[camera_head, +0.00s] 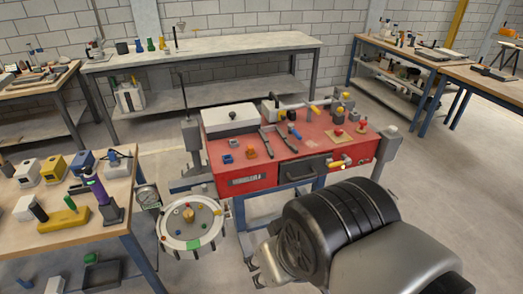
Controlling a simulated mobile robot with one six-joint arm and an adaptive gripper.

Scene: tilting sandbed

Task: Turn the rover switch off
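No rover and no switch can be made out for certain in the head view. A red bench (240,181) stands in the middle, with several small tools and parts on its top. Its front has a dark drawer handle (300,172) and a small yellow lever-like part (339,163) to the right of it. Small red-topped parts (362,125) stand at the right of the bench top; they are too small to tell what they are. A round pale dial-like plate (190,244) with coloured knobs is at the bench's lower left. My gripper is not in view.
A wooden table (112,222) with yellow, white and blue devices is at the left. A long grey workbench (250,43) stands along the back wall. More benches are at the right, including a wooden one (480,75). Bare concrete floor (450,175) lies to the right.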

